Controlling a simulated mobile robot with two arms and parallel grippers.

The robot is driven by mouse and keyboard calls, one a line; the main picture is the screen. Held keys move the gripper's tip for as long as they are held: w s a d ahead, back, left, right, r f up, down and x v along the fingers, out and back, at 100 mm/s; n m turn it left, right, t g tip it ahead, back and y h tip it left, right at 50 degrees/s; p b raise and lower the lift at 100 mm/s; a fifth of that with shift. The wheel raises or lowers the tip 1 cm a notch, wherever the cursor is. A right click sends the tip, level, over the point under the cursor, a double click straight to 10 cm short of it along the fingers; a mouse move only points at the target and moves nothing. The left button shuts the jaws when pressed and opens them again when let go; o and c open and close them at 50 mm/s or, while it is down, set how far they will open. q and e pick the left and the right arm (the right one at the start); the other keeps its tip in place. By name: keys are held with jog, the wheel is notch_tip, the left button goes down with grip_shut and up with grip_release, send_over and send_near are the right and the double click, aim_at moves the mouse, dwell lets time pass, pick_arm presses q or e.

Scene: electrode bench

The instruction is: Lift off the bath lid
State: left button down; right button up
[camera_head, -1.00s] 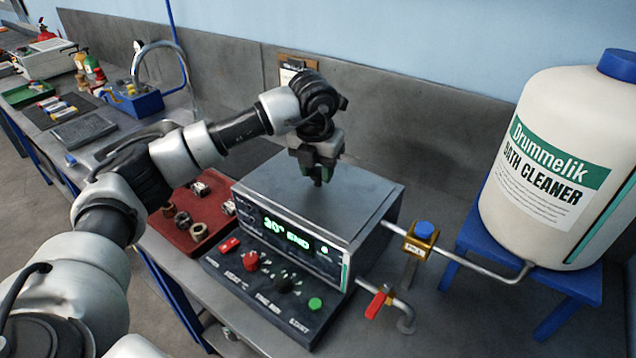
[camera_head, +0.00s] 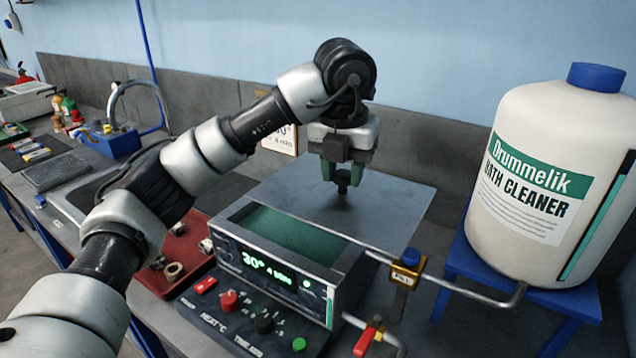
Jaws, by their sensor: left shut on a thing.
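The bath (camera_head: 225,239) is a grey box with a lit green display and a control panel in front. Its top is partly uncovered, and green liquid or a green interior (camera_head: 290,232) shows at the front. The flat grey lid (camera_head: 395,203) is raised above and behind the bath, roughly level, with its black knob (camera_head: 342,184) on top. My left gripper (camera_head: 342,172) is shut on the knob from above. My right gripper is not in view.
A large Drummelik bath cleaner drum (camera_head: 540,185) stands on a blue stand (camera_head: 480,275) at the right. A pipe with a brass valve (camera_head: 406,270) runs between drum and bath. A red tray (camera_head: 190,262) with metal parts lies left of the bath. A wall (camera_head: 420,150) closes the back.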

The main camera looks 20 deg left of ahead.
pick_arm(q)
jog(key=shift+s+d+r, duration=0.2)
jog(key=shift+d+r, duration=0.4)
jog(key=shift+d, duration=0.05)
jog(key=shift+d+r, duration=0.1)
jog(key=shift+r, duration=0.15)
jog(key=shift+r+p, duration=1.35)
jog(key=shift+r, duration=0.15)
